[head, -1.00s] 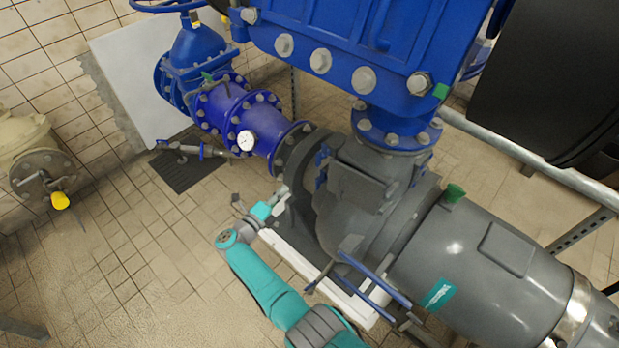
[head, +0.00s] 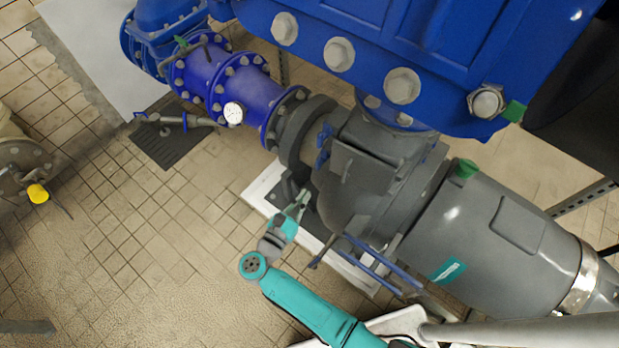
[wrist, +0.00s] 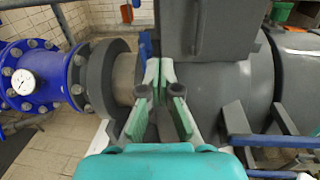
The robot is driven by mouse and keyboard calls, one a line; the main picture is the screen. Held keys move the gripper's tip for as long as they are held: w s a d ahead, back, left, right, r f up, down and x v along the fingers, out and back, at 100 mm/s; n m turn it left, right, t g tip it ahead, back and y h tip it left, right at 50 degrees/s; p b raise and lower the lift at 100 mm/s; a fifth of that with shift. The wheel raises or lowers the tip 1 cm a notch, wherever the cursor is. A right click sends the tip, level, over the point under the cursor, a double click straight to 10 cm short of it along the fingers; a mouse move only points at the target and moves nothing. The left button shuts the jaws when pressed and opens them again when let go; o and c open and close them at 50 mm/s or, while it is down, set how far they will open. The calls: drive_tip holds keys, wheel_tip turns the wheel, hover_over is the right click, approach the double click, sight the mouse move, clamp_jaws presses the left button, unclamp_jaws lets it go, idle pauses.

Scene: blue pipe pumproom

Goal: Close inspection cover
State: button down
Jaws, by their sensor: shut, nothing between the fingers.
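The inspection cover (head: 358,178) is a dark grey flat plate with a bar handle on the side of the grey pump housing (head: 345,210). In the wrist view the cover (wrist: 228,30) fills the top centre, with its handle at its left part. Its lower edge stands out from the rounded housing; how far it is swung out I cannot tell. My gripper (head: 303,196) is at the lower left of the cover, apart from it.
A blue flanged pipe (head: 222,90) with a white gauge (head: 233,113) joins the pump at the left. Blue bars (head: 375,262) stick out low in front of the housing. A large blue bolted body (head: 400,50) hangs above.

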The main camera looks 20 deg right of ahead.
drive_tip(key=x, duration=1.3)
drive_tip(key=shift+w+x, duration=0.2)
drive_tip(key=shift+x, duration=1.25)
drive_tip(key=shift+a, duration=0.15)
drive_tip(key=shift+s+a, duration=0.1)
